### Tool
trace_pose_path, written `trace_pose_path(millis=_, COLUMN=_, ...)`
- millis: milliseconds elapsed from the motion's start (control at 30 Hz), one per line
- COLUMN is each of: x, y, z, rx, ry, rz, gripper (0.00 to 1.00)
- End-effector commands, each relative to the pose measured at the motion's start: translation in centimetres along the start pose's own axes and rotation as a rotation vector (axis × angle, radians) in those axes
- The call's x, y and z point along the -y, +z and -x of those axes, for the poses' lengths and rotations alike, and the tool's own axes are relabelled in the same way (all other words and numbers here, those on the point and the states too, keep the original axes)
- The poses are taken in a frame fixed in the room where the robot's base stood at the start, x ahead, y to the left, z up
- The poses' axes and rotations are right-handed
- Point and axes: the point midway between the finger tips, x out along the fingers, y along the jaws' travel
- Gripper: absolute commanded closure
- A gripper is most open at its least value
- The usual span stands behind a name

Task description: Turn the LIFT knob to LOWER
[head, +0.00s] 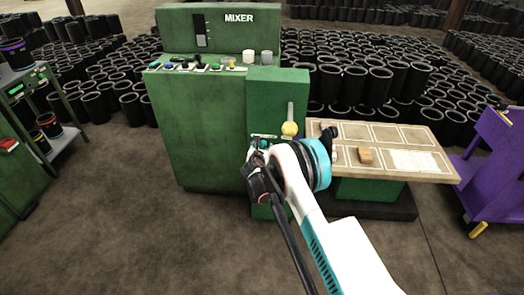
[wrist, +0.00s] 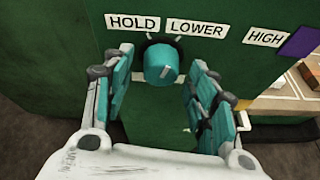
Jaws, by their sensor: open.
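The teal LIFT knob (wrist: 160,63) is on the green panel (wrist: 60,65), under the HOLD label (wrist: 133,22) and LOWER label (wrist: 197,28). A short pale mark shows on its face; which label it is set to I cannot tell. My gripper (wrist: 160,82) is open, with a teal-padded finger on either side of the knob and visible gaps between. In the head view my gripper (head: 258,163) is in front of the green cabinet, and my wrist hides much of the panel there.
A HIGH label (wrist: 265,37) and a purple piece (wrist: 300,42) are to the right. A lever with a yellow ball (head: 290,128) stands above my wrist. A wooden-topped table (head: 430,172) is to the right, the MIXER cabinet (head: 205,120) to the left. The floor in front is clear.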

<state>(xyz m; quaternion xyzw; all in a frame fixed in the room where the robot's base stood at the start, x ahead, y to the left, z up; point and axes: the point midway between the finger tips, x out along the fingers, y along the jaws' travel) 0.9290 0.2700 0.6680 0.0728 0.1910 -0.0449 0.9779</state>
Motion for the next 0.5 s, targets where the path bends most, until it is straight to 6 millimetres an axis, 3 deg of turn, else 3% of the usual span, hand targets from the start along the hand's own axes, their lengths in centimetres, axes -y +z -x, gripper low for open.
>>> trace_pose_path(millis=400, x=-0.02, y=0.04, z=-0.86, rx=0.000, ry=0.000, rz=0.000, gripper=0.47)
trace_pose_path(millis=500, x=-0.02, y=0.04, z=-0.86, rx=0.000, ry=0.000, rz=0.000, gripper=0.68)
